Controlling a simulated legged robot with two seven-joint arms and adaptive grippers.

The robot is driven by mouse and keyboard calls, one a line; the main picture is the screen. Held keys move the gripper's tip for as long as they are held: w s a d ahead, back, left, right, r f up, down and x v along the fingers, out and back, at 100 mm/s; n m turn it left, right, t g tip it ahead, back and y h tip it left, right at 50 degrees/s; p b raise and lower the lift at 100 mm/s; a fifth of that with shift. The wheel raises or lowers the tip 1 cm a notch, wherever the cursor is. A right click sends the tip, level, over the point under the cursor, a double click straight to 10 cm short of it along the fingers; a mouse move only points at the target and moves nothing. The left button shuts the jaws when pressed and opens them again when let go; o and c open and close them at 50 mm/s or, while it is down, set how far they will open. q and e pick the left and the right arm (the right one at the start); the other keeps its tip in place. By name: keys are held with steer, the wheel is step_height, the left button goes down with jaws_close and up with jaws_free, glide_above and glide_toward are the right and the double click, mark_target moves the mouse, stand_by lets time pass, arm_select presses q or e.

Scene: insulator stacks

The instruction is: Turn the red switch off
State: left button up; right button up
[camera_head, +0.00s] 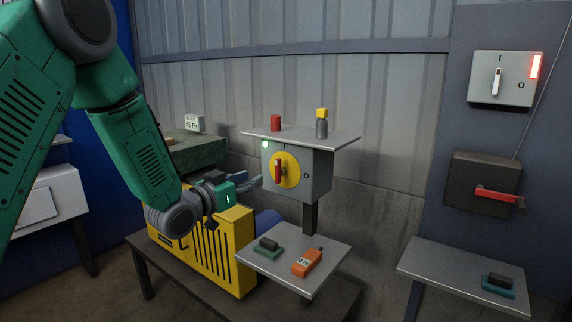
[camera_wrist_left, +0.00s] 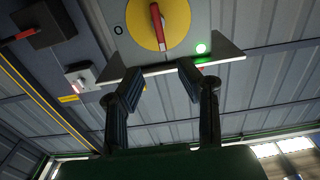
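The red switch handle (camera_head: 279,170) stands upright on a yellow disc (camera_head: 290,168) on the front of a grey box (camera_head: 316,178). An O mark is to its right, and a green lamp (camera_head: 265,144) glows at the box's upper left. The left wrist view shows the red handle (camera_wrist_left: 157,26) upside down at the top, beyond the fingers. My left gripper (camera_head: 256,181) is just left of the box, close to the disc. In the wrist view its two fingers (camera_wrist_left: 160,70) are spread apart with nothing between them. My right gripper is not in view.
A shelf (camera_head: 345,138) above the box holds a red cylinder (camera_head: 275,122) and a grey cylinder with a yellow block. A lower tray (camera_head: 325,280) holds an orange device (camera_head: 307,262). A dark box with a red lever (camera_head: 500,195) and a white switch box (camera_head: 483,78) hang at right.

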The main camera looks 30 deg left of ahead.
mark_target(276, 167)
arm_select(q)
steer(key=w, duration=1.1)
steer(key=shift+w+d+f, duration=0.15)
steer(key=shift+w+d, duration=0.2)
steer(key=shift+w, duration=0.05)
steer(key=shift+c, duration=0.4)
jaws_close()
